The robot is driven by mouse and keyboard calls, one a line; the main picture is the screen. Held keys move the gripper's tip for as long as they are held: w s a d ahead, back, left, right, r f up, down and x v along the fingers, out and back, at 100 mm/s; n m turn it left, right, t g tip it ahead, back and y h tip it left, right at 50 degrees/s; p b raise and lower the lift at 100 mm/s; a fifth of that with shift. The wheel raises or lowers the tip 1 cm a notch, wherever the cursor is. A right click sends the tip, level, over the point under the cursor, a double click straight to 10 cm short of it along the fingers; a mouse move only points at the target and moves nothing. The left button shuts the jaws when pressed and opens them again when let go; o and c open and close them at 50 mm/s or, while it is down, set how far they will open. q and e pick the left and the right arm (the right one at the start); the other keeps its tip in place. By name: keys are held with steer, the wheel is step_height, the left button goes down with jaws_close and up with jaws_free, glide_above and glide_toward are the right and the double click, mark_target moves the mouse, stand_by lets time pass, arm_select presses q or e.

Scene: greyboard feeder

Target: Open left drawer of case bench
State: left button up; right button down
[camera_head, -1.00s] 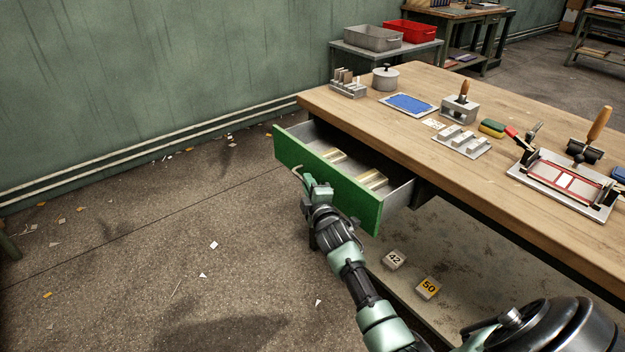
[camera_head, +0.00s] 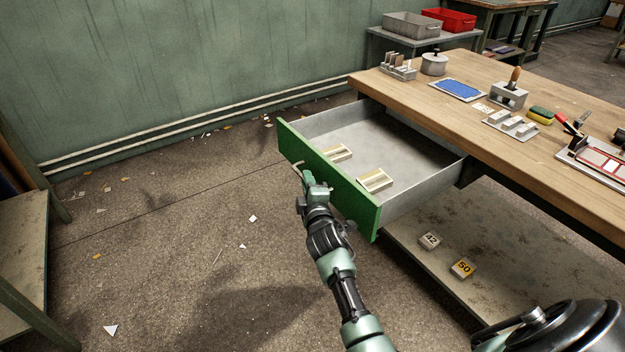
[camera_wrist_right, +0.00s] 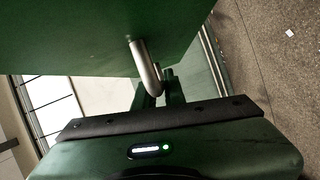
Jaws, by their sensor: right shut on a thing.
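The left drawer, with a green front (camera_head: 345,196) and grey metal walls, stands far out of the wooden-topped case bench (camera_head: 440,98). Two pale block-like items (camera_head: 374,181) lie inside it near the front. My right gripper (camera_head: 312,179) is at the outer face of the drawer front, shut on its handle (camera_head: 296,168). In the right wrist view the curved metal handle (camera_wrist_right: 146,66) runs from the green front down between the fingers (camera_wrist_right: 160,88). The fingertips are partly hidden there. My left gripper is not in view.
Blocks numbered 42 (camera_head: 429,240) and 50 (camera_head: 462,268) lie on the lower shelf. Floor left of the drawer is open, with paper scraps.

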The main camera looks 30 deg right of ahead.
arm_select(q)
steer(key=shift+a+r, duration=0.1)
arm_select(e)
steer(key=shift+a+f, duration=0.1)
steer(key=c, duration=1.5)
jaws_free()
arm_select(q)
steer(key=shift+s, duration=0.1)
arm_select(e)
steer(key=shift+s, duration=0.15)
